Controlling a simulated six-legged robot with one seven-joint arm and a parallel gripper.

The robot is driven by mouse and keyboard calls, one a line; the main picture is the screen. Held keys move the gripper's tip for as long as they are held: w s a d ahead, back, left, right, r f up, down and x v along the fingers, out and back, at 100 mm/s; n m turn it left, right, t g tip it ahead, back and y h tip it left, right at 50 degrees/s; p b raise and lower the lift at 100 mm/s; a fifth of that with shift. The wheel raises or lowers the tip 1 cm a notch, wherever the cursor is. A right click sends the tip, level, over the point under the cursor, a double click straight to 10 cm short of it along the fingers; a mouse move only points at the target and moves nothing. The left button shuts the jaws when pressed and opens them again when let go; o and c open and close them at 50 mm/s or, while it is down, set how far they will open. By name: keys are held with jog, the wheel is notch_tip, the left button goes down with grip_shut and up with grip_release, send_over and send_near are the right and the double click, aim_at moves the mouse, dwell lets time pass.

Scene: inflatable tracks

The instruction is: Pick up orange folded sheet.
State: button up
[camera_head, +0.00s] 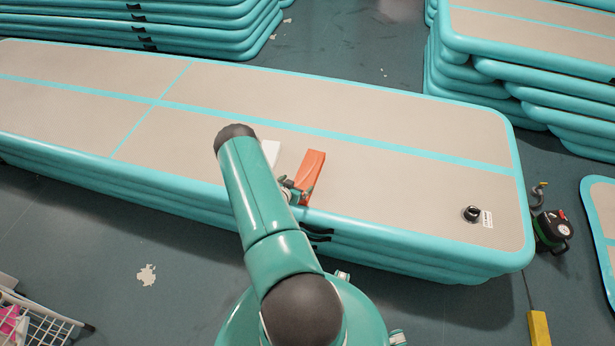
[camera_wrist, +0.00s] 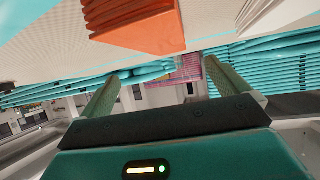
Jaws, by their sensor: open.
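The orange folded sheet (camera_head: 312,166) lies on the beige top of the stacked inflatable track (camera_head: 400,185), close to its near edge. My gripper (camera_head: 296,193) is at the near end of the sheet, partly hidden behind my own arm. In the wrist view the orange folded sheet (camera_wrist: 140,22) shows its layered side, beyond the fingertips and towards the top of the picture. The two fingers of my gripper (camera_wrist: 162,82) are spread apart with nothing between them. I cannot tell from the head view whether a finger touches the sheet.
A white folded item (camera_head: 270,152) lies just left of the orange sheet. A black valve (camera_head: 472,213) sits at the track's right end. A pump (camera_head: 553,230) stands on the floor beyond it. More track stacks stand behind. A white wire basket (camera_head: 35,322) is at lower left.

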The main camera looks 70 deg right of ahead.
aim_at(308, 173)
jog(key=x, duration=1)
jog(key=shift+w+d, duration=0.1)
jog(key=shift+d, duration=0.1)
jog(key=c, duration=1.3)
